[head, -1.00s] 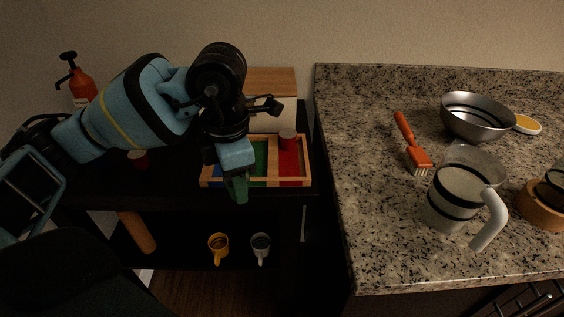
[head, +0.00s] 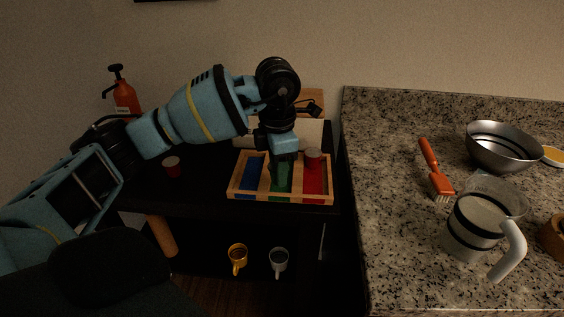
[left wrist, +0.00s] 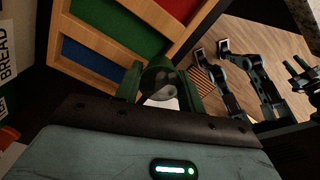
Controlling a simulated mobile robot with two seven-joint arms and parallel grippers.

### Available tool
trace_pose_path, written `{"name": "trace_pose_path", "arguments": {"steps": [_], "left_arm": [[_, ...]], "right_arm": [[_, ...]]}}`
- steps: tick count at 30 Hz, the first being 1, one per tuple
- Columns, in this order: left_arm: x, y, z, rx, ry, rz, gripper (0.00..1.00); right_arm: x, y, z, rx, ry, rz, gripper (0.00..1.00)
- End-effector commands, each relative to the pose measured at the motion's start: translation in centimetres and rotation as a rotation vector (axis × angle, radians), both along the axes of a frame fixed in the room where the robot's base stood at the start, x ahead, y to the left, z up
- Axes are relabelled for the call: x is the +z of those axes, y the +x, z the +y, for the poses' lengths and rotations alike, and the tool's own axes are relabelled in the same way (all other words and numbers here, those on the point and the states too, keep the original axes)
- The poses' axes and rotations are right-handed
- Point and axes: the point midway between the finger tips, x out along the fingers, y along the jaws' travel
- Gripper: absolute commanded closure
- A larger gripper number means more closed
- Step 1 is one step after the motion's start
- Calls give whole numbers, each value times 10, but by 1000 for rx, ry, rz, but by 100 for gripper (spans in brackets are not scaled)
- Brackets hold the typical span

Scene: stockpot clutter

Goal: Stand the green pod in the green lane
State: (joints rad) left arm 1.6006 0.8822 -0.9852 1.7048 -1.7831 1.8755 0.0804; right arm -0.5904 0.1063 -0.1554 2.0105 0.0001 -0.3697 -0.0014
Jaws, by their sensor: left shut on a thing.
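My left gripper (head: 283,160) points down over the green lane (head: 281,184) of a wooden tray (head: 286,199). It is shut on the green pod (left wrist: 160,84), which looks like a dark round-ended cylinder between the green fingers in the left wrist view. In the head view the fingers and the lane blend, so I cannot tell whether the pod touches the lane floor. The tray also has a blue lane (head: 247,178) on the left and a red lane (head: 314,182) on the right.
A red pod (head: 313,155) stands at the red lane's far end, close to my gripper. Another red pod (head: 171,168) stands left of the tray. A soap bottle (head: 126,97) is at far left. The granite counter (head: 390,230) rises at right.

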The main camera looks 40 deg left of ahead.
Motion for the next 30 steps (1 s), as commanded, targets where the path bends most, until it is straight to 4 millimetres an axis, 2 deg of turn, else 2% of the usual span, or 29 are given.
{"name": "trace_pose_path", "arguments": {"steps": [6, 12, 24, 30], "left_arm": [[-3, 33, 18, 3, -1, -1, 82], [-6, 51, 28, 0, 0, 0, 82], [-6, 60, 34, 1, 0, 0, 82], [-34, 60, 34, 0, 0, 1, 82]], "right_arm": [[1, 0, 0, 0, 0, 0, 64], [0, -1, 0, 0, 0, 1, 64], [0, -1, 0, 0, 0, 2, 64], [3, 1, 0, 0, -1, -3, 64]]}}
